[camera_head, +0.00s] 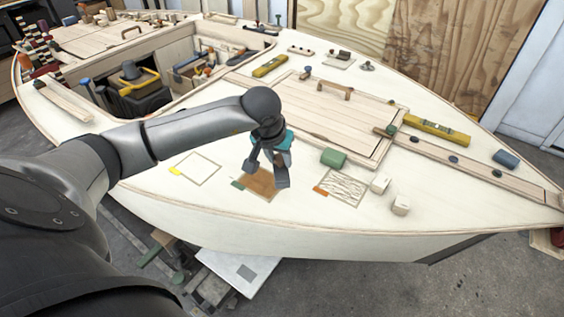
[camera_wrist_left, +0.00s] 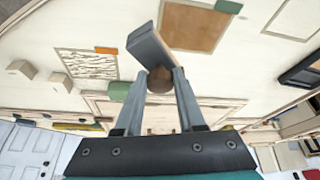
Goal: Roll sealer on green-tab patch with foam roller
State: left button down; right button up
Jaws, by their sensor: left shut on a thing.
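The green-tab patch (camera_head: 264,181) is a brown square on the pale deck, with a green tab (camera_head: 238,184) at its left corner. In the left wrist view, the patch (camera_wrist_left: 193,27) is at the top, its green tab (camera_wrist_left: 228,6) at the upper right. My left gripper (camera_wrist_left: 160,80) is shut on a tool with a brown rounded grip and a dark grey oblong head (camera_wrist_left: 150,44), possibly the foam roller. In the head view, my left gripper (camera_head: 267,164) is over the patch and partly hides it. Whether the head touches the patch cannot be told.
An orange-tab patch with wavy lines (camera_head: 346,187) lies to the right, a pale yellow-tab patch (camera_head: 197,168) to the left. A green block (camera_head: 333,158) and two small pale blocks (camera_head: 380,184) stand nearby. A raised hatch (camera_head: 335,110) is behind; the deck edge is in front.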

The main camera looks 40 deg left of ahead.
pick_arm(q)
notch_tip(320, 180, up, 3)
jog(key=shift+a+f+p, duration=0.1)
jog(key=shift+f+p, duration=0.05)
jog(key=shift+p, duration=0.5)
jog(key=shift+r+p, duration=0.3)
jog(key=shift+r, duration=0.25)
